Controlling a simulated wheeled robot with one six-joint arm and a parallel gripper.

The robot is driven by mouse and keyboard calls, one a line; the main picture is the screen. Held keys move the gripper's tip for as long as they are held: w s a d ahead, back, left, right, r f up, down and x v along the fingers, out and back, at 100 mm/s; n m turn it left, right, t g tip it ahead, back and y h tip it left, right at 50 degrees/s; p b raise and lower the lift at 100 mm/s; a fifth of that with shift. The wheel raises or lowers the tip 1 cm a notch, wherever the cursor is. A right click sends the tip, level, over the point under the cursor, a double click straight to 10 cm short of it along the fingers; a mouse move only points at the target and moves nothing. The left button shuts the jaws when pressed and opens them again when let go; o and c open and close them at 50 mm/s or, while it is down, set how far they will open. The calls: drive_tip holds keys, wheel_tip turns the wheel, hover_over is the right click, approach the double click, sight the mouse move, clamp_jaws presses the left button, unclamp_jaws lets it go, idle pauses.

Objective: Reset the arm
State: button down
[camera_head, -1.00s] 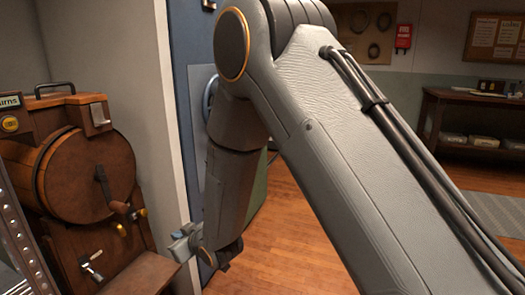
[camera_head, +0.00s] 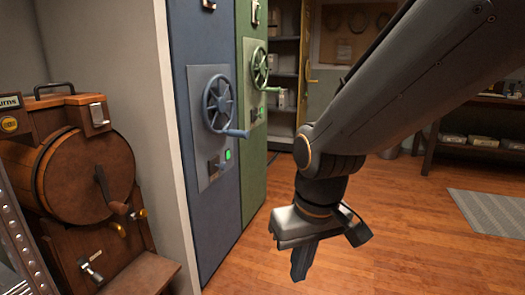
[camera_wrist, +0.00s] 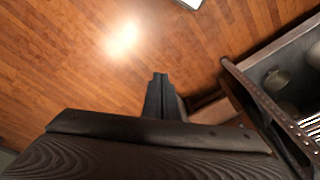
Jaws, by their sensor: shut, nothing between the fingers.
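My gripper (camera_head: 303,262) hangs from my arm over the wooden floor, right of the blue cabinet, in the head view. Its fingers point down and are together with nothing between them. In the wrist view my gripper (camera_wrist: 159,80) also shows its fingers closed, with bare floor beyond them. The arm comes in from the upper right of the head view.
A blue cabinet (camera_head: 205,70) and a green cabinet (camera_head: 252,180) with handwheels stand left of my gripper. A wooden drum machine (camera_head: 90,185) is at far left. A bench (camera_head: 470,125) stands at the back right. The floor (camera_head: 400,240) around my gripper is clear.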

drive_tip(key=s+d+r+m+g, duration=0.1)
drive_tip(key=s+d+r+g, duration=0.15)
drive_tip(key=s, duration=0.45)
drive_tip(key=d+r+m+p, duration=0.3)
drive_tip(key=d+r+p, duration=0.6)
drive_tip(key=p, duration=1)
drive_tip(key=shift+w+d+r+t+h+p, duration=0.3)
drive_tip(key=shift+w+d+r+t+h, duration=0.1)
drive_tip(key=shift+r+t, duration=0.1)
